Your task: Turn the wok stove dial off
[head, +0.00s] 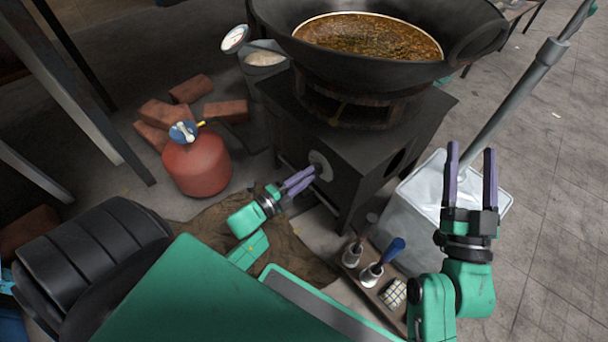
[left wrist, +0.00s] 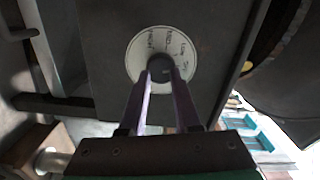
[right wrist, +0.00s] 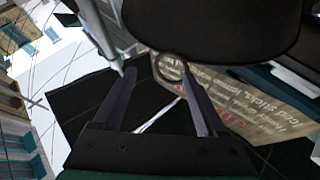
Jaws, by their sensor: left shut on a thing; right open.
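The wok stove (head: 345,130) is a dark box with a large wok (head: 390,60) of brown food on top. Its dial sits on the front face, with a round pale plate (head: 321,166) behind it. In the left wrist view the dark dial knob (left wrist: 160,66) is between my fingertips, in front of the white marked plate (left wrist: 140,50). My left gripper (head: 312,173) is shut on the knob; it also shows in the left wrist view (left wrist: 161,80). The lettering is too small to read. My right gripper (head: 471,155) is open, empty and raised at the right.
A red gas cylinder (head: 197,163) and several bricks (head: 190,90) lie left of the stove. A pale bin (head: 425,215) stands to its right, with a long metal pole (head: 515,95) above it. A tray (head: 350,272) with bottles is in front.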

